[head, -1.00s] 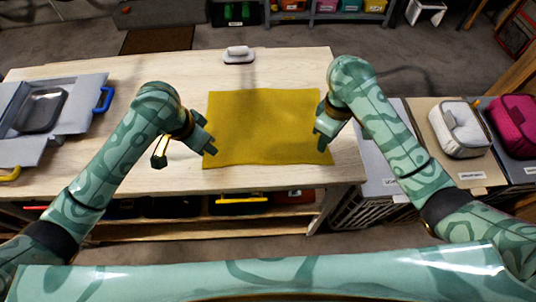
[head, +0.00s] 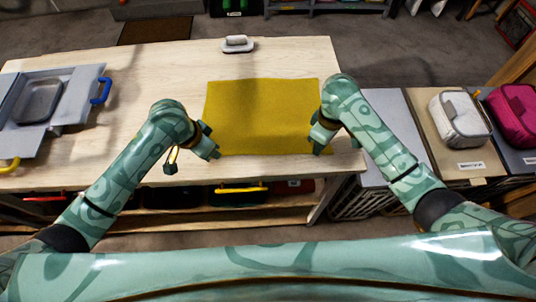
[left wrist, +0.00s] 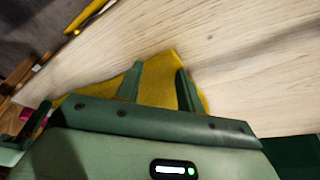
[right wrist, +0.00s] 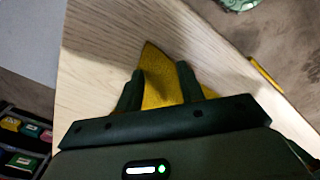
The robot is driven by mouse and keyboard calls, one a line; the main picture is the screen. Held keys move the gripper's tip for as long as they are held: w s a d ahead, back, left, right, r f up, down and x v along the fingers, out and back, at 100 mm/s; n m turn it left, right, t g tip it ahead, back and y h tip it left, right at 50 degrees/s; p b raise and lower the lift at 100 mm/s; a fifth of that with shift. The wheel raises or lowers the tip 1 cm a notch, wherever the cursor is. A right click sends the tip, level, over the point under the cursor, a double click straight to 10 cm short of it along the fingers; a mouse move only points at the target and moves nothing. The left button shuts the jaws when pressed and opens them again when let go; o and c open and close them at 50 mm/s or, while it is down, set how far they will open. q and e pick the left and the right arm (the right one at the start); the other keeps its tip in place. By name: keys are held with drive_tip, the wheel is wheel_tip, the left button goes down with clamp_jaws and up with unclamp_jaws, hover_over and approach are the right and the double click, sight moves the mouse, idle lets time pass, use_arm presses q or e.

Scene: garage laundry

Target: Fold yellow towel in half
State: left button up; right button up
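The yellow towel (head: 262,115) lies flat and spread out on the wooden table (head: 140,75). My left gripper (head: 217,154) is at the towel's near left corner. In the left wrist view its two fingers (left wrist: 158,88) stand apart, with the towel's corner (left wrist: 160,75) showing between them. My right gripper (head: 318,148) is at the near right corner. In the right wrist view its fingers (right wrist: 158,88) are also apart, with a yellow corner (right wrist: 155,70) between and beyond them. Whether the fingertips touch the cloth cannot be told.
A white iron-like object (head: 238,44) stands at the table's back edge.

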use_arm(q)
drive_tip(key=shift+s+f, duration=0.1)
clamp_jaws()
use_arm(e)
drive_tip(key=shift+s, duration=0.1)
clamp_jaws()
